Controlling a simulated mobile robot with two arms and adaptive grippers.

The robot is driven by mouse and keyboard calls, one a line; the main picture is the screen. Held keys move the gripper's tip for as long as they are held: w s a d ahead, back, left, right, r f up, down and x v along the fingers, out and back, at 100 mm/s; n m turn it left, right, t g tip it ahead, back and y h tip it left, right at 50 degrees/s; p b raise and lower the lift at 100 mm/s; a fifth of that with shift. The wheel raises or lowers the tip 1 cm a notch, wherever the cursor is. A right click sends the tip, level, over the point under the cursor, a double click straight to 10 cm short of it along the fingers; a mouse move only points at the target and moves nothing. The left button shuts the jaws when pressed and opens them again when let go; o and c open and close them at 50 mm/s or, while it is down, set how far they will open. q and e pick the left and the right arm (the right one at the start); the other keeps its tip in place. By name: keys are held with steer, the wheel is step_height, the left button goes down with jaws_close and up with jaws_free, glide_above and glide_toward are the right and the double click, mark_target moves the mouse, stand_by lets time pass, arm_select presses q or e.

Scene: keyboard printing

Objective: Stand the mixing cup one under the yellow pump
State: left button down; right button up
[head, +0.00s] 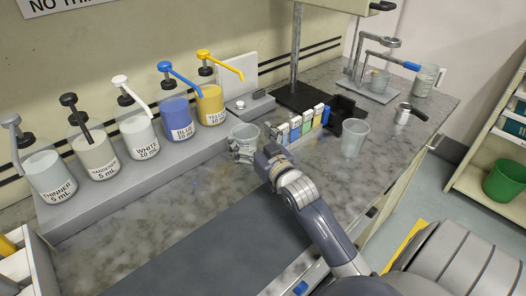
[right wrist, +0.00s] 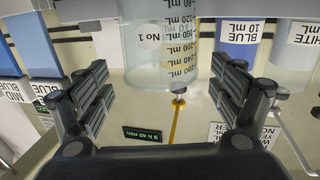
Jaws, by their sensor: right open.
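The mixing cup one (head: 245,131) is a clear cup with a scale. It stands upright on the bench in front of the yellow pump bottle (head: 210,105). The yellow pump's spout (head: 222,63) ends above the cup in the head view; I cannot tell exact alignment. In the right wrist view the cup (right wrist: 158,45) bears the label "No 1". My right gripper (head: 246,153) is at the cup's near side. Its open fingers (right wrist: 163,100) lie to either side of the cup, with gaps visible. My left gripper is not in view.
Blue (head: 178,118), white (head: 139,135) and other pump bottles stand left along a grey ledge. A dark mat (head: 215,245) covers the front bench.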

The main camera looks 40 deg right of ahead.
steer(key=s, duration=0.3)
steer(key=s+a, duration=0.1)
steer(key=s, duration=0.2)
steer(key=s+b, duration=0.1)
steer(key=s, duration=0.2)
steer(key=shift+a, duration=0.15)
steer(key=shift+s, duration=0.1)
